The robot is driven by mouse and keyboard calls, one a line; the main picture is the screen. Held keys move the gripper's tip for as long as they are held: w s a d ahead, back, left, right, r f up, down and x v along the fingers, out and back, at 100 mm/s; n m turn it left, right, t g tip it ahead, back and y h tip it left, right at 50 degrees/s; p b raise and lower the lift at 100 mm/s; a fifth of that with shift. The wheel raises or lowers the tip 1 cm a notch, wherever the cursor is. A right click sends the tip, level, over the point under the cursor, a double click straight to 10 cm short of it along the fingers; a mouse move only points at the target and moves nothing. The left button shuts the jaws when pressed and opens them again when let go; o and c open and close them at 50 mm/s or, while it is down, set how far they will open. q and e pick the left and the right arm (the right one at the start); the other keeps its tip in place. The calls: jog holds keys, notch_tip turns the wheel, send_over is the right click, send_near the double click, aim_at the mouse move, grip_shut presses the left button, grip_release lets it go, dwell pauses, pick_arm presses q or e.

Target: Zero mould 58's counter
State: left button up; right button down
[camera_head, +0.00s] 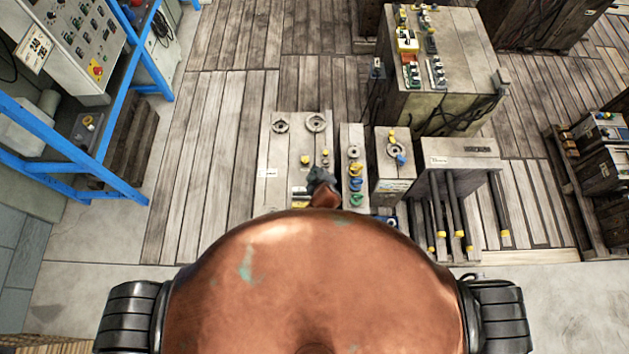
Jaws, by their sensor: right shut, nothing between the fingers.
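Several mould blocks stand together just ahead of my body. A wide pale one (281,160) carries two round handwheels and small knobs with yellow parts. A narrow one (351,136) beside it has a column of yellow, green and blue fittings. A third block (384,183) has a handwheel, a blue part and a small label. The labels are too small to read, so I cannot tell which is mould 58 or pick out its counter. My right gripper (319,175) is shut and empty, over the wide block's right edge near its small knobs. I cannot tell whether it touches anything. My left gripper is not in view.
A block with dark rods (462,162) stands at the right. A large cabinet (448,70) with coloured controls is behind it. A blue frame (115,117) with a control panel (77,40) stands at the left. The plank floor (215,120) between is clear.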

notch_tip(320, 180, down, 8)
jog(key=b, duration=0.7)
jog(key=shift+r+b, duration=0.25)
jog(key=shift+b, duration=0.1)
jog(key=shift+f+b, duration=0.4)
jog(key=shift+f, duration=0.3)
jog(key=shift+f, duration=0.4)
jog(key=shift+f+b, duration=0.3)
jog(key=shift+f, duration=0.15)
dwell(0.9)
jog(key=shift+r+p, duration=0.9)
jog(key=shift+p, duration=0.15)
